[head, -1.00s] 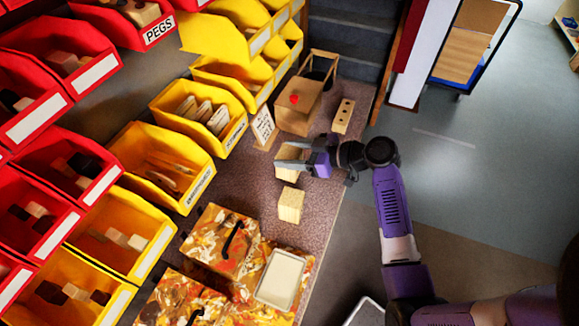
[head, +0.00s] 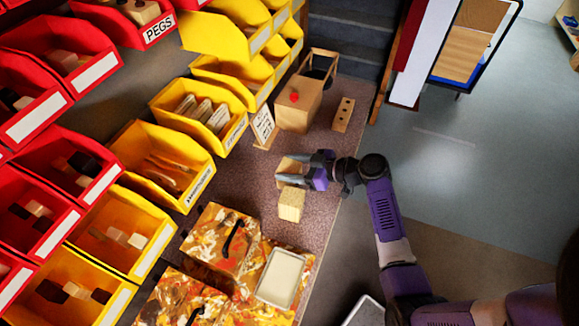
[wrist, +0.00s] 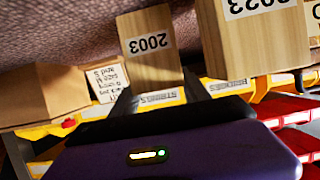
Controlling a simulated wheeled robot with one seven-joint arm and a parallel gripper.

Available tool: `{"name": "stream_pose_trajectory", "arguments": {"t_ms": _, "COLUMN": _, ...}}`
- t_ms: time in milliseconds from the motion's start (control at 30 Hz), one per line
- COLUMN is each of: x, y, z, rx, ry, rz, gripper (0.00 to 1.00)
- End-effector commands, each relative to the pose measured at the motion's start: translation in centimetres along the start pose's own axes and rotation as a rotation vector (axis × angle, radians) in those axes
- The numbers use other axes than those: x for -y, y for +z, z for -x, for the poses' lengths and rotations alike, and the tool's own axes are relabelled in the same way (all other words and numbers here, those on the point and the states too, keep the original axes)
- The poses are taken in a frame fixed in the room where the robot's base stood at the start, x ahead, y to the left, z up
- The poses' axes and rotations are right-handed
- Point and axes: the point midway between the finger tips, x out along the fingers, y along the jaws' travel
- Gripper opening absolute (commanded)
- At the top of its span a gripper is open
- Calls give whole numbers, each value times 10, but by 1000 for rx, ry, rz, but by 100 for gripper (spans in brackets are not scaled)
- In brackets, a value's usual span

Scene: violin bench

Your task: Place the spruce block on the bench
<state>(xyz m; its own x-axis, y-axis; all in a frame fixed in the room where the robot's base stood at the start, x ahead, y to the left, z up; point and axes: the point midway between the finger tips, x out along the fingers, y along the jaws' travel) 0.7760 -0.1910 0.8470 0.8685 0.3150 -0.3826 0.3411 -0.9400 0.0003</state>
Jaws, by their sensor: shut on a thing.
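The spruce block, a pale wood block with a "2003" label (wrist: 150,45), is between my gripper's fingers in the wrist view. In the head view my gripper (head: 283,171) is shut on this block (head: 291,167), over the speckled bench (head: 318,165). The fingers and arm hide part of it. I cannot tell whether its base touches the bench. A second pale block (head: 291,204) stands on the bench just below it in the head view. It carries a "2023" label (wrist: 262,8) in the wrist view, close on the right with a narrow gap.
A wooden box with a red knob (head: 298,103), a small sign (head: 263,128) and a drilled strip (head: 343,114) stand farther back. Yellow bins (head: 160,165) line the left. Paint-splashed boxes (head: 222,240) and a pale tray (head: 280,277) are nearer. Bare bench lies right of the second block.

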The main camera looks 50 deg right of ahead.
Motion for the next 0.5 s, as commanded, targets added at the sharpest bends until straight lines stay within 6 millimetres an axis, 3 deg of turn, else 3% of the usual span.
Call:
{"name": "stream_pose_trajectory", "arguments": {"t_ms": 67, "x": 0, "y": 0, "z": 0, "rx": 0, "ry": 0, "rz": 0, "gripper": 63}}
{"name": "stream_pose_trajectory", "arguments": {"t_ms": 500, "x": 0, "y": -5, "z": 3, "rx": 0, "ry": 0, "rz": -1, "gripper": 63}}
